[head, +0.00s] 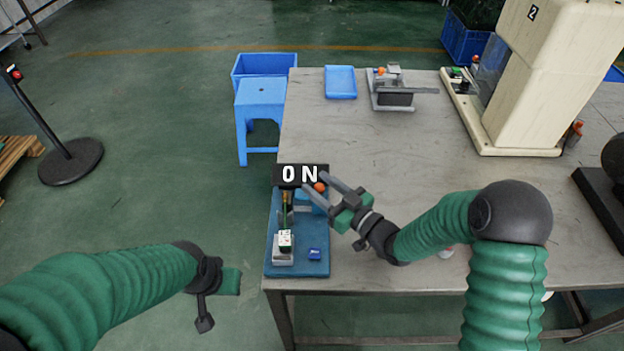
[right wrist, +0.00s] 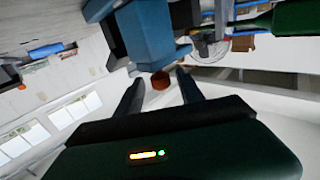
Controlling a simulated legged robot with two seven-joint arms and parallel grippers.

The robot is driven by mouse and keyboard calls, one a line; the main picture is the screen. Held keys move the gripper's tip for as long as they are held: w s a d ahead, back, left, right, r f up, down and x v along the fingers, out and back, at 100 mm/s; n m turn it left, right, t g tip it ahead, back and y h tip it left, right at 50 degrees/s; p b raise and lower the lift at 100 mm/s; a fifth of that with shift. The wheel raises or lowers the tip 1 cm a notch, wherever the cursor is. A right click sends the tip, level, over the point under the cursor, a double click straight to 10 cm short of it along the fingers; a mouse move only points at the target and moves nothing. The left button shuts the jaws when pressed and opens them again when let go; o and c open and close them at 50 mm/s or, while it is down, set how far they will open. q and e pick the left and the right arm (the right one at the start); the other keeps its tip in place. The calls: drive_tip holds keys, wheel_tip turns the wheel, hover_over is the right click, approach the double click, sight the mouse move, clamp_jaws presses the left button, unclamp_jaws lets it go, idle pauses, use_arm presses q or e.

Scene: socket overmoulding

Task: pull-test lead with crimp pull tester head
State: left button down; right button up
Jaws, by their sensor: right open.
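The crimp pull tester head (head: 269,262) stands on the table's near left corner. An orange knob (head: 320,187) sits beside the display. My right gripper (head: 316,183) is open, with its fingertips around or just short of the knob. In the right wrist view the knob (right wrist: 160,81) lies between the fingertips (right wrist: 158,80), below a blue block (right wrist: 148,35). My left gripper (head: 212,303) hangs off the table's left side; its jaw opening is unclear.
A small blue part (head: 315,254) sits on the tester base. A blue tray (head: 340,82) and a grey fixture (head: 396,90) stand at the table's back. A large cream machine (head: 545,80) stands at back right. The table middle (head: 400,150) is clear. A blue stool (head: 261,93) stands left.

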drive_tip(key=x, duration=0.3)
drive_tip(key=shift+a, duration=0.25)
drive_tip(key=shift+c, duration=0.5)
drive_tip(key=shift+d, duration=0.15)
clamp_jaws()
idle(0.5)
